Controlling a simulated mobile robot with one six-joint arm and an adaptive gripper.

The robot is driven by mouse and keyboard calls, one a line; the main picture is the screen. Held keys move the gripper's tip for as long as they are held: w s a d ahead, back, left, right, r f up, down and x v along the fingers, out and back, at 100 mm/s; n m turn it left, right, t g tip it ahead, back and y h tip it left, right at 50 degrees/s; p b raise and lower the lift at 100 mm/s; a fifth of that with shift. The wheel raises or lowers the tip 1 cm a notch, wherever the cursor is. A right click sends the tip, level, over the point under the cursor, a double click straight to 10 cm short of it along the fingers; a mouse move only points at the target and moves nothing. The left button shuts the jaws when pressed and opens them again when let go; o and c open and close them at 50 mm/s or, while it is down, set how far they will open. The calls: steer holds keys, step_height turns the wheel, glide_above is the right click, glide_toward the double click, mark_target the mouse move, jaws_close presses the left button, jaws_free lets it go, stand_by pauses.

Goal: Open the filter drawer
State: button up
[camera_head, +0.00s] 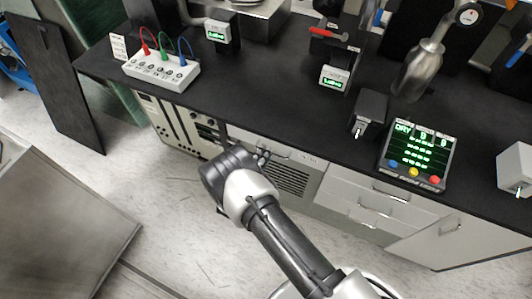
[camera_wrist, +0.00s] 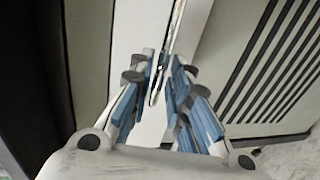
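A white drawer front (camera_head: 309,160) with a slim metal handle (camera_head: 277,154) sits just under the black counter, above a dark slotted grille. My gripper (camera_head: 262,156) is at the left end of this handle. In the wrist view the handle (camera_wrist: 176,28) runs up between the blue-padded fingertips. The fingers (camera_wrist: 163,68) converge closely on it, and my gripper looks shut on it. The drawer front (camera_wrist: 129,35) shows behind the fingers, and no open gap shows around it. The hand hides part of the handle's left end in the head view.
The slotted grille (camera_head: 290,180) is below the drawer, and a beige instrument panel (camera_head: 180,124) is to the left. Other white drawers (camera_head: 375,192) are to the right. A display with coloured buttons (camera_head: 418,155) stands on the counter (camera_head: 300,132). Floor in front is clear around my arm.

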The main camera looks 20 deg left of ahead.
steer(key=shift+x, duration=0.95)
jaws_close()
